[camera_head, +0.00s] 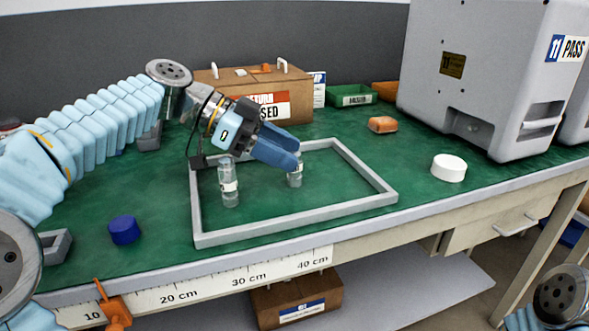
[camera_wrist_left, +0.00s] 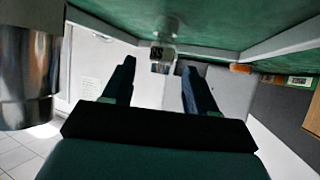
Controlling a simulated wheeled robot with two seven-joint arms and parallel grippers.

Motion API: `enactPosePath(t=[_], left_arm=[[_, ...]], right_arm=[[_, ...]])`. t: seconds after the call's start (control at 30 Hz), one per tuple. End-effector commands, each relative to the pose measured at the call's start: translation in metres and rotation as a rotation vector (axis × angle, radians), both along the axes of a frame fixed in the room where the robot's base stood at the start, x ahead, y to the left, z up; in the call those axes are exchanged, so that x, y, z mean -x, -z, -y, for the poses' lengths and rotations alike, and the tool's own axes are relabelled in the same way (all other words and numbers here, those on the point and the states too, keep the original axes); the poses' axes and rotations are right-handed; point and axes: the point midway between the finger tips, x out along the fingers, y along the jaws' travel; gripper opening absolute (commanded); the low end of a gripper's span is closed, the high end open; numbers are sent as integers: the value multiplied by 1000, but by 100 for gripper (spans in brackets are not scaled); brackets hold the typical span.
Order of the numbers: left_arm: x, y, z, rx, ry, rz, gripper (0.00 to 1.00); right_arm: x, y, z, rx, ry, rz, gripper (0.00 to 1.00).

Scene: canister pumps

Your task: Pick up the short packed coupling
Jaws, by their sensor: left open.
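Two small clear couplings with pale labels stand upright on the green mat inside a grey frame (camera_head: 298,222). The shorter-looking one (camera_head: 295,178) is at the right, its top partly hidden by my left gripper (camera_head: 286,156). The other coupling (camera_head: 229,186) stands to the left, clear of the fingers. My left gripper is open, with its blue fingers slanting down to the right-hand coupling. In the left wrist view, which is upside down, a labelled coupling (camera_wrist_left: 162,52) lies in line with the gap between the open fingertips (camera_wrist_left: 158,69). I cannot tell whether they touch.
A blue cap (camera_head: 124,230) lies left of the frame, and a white disc (camera_head: 449,168) lies to its right. A brown box (camera_head: 254,90), a green bin (camera_head: 352,95) and a big grey machine (camera_head: 475,75) stand behind.

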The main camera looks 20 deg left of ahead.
Motion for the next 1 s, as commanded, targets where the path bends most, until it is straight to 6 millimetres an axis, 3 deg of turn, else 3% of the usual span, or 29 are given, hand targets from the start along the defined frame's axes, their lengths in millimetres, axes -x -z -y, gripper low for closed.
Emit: enactPosePath(t=[0.17,0.53,0.83,1.0], left_arm=[[0,0,0,0,0,0,56],[0,0,0,0,0,0,0],[0,-2,0,0,0,1,0],[0,-16,0,1,2,2,0]], right_arm=[[0,0,0,0,0,0,75],[0,0,0,0,0,0,75],[0,-1,0,0,0,0,75],[0,-4,-1,-1,-1,0,75]])
